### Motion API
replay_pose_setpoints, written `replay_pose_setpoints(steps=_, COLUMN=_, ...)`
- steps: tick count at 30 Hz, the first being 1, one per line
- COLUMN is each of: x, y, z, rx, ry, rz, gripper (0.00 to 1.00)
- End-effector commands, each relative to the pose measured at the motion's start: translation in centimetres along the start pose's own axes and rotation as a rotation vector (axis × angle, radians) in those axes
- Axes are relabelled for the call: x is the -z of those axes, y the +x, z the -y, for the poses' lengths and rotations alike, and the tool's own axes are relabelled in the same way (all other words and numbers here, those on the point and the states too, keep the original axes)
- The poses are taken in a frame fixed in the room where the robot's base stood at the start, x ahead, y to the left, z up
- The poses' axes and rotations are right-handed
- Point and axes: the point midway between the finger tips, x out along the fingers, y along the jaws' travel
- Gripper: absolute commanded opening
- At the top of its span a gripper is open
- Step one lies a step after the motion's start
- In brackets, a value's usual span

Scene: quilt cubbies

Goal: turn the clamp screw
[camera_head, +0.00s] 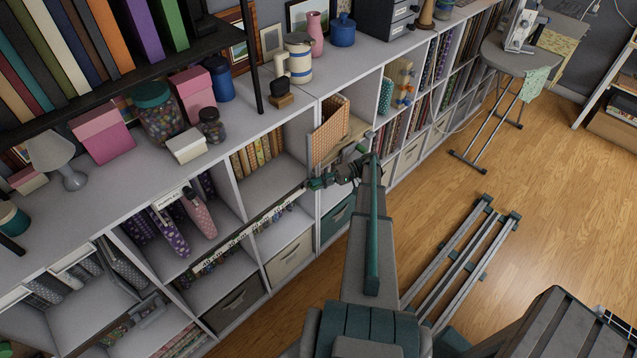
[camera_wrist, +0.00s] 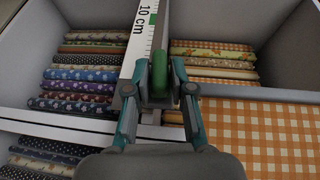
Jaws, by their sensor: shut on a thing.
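In the wrist view my gripper (camera_wrist: 160,98) has its two teal fingers closed around a small green and dark grey piece (camera_wrist: 160,72), which seems to be the clamp screw. The fingertips hide part of it. A white strip marked "10 cm" (camera_wrist: 144,32) runs up behind it along the cubby divider. The clamp screw is too small to make out there.
Folded fabric stacks (camera_wrist: 82,72) lie in the cubby left of the divider, and orange checked fabric (camera_wrist: 265,130) lies at right. An orange patterned board (camera_head: 329,131) stands above my gripper in the head view.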

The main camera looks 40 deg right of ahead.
Motion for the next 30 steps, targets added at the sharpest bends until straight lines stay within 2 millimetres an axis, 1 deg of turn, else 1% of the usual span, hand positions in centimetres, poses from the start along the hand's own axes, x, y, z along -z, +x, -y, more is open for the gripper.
replay_pose_setpoints(steps=5, x=-0.07, y=0.05, z=-0.03, rx=0.000, ry=0.000, rz=0.002, gripper=0.00)
replay_pose_setpoints(steps=6, x=-0.07, y=0.05, z=-0.03, rx=-0.001, ry=0.000, rz=0.002, gripper=0.28)
replay_pose_setpoints(steps=9, x=-0.06, y=0.05, z=-0.03, rx=-0.001, ry=0.000, rz=0.001, gripper=0.42)
replay_pose_setpoints(steps=20, x=-0.05, y=0.05, z=-0.10, rx=-0.004, ry=-0.001, rz=0.000, gripper=0.42)
replay_pose_setpoints(steps=30, x=-0.20, y=0.19, z=-0.49, rx=-0.064, ry=-0.027, rz=0.000, gripper=0.42)
